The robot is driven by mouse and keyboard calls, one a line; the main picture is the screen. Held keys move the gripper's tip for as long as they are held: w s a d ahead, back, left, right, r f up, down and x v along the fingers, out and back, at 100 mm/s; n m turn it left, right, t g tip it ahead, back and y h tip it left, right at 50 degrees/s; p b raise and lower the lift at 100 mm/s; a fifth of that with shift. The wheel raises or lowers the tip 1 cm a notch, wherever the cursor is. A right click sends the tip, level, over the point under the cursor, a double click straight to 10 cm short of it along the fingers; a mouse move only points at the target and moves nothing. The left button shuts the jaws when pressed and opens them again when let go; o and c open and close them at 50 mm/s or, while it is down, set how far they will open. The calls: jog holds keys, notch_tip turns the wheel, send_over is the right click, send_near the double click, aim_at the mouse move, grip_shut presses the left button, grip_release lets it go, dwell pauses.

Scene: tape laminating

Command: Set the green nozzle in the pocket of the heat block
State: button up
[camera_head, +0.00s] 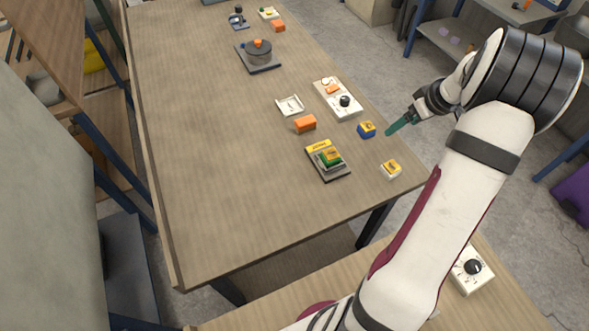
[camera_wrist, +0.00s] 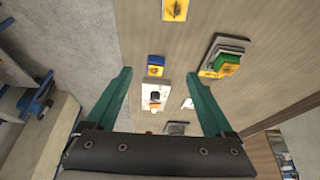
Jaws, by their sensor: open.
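The heat block (camera_head: 339,174) is a dark base with a grey body and a yellow label strip, on the table's near right part. The green nozzle (camera_head: 328,161), with a yellow-orange top, sits at the heat block's grey body; how deep it sits in the pocket I cannot tell. In the wrist view the green nozzle (camera_wrist: 231,59) shows at the heat block (camera_wrist: 216,42), right of my fingers. My gripper (camera_head: 391,130) has teal fingers, is open and empty, and hangs above the table's right edge, right of the heat block. The wrist view shows the fingers (camera_wrist: 157,76) spread wide.
A blue block (camera_head: 366,129) and a white block (camera_head: 391,169), both yellow-topped, stand near the right edge. Behind are a white controller with a black knob (camera_head: 338,98), an orange block (camera_head: 305,124) and a white tray (camera_head: 289,105). The table's left side is clear.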

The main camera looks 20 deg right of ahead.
jog(key=a+r+m+g+y, duration=0.1)
jog(key=a+r, duration=0.3)
jog(key=a, duration=0.4)
jog(key=a+r, duration=0.4)
jog(key=a, duration=0.4)
jog(key=s+a+r+m+g, duration=0.1)
jog(key=s+a, duration=0.2)
jog(key=a, duration=0.5)
jog(key=s+a+r+m+g+y, duration=0.1)
jog(key=s+a, duration=0.3)
jog(key=a, duration=0.4)
jog(key=shift+s+m, duration=0.15)
jog(key=shift+m, duration=0.15)
jog(key=shift+a, duration=0.1)
jog(key=s+a+f+m+g, duration=0.1)
jog(key=s+a+m, duration=0.1)
jog(key=s+a, duration=0.5)
jog(key=s, duration=0.5)
jog(key=shift+f+g, duration=0.35)
jog(key=shift+g, duration=0.05)
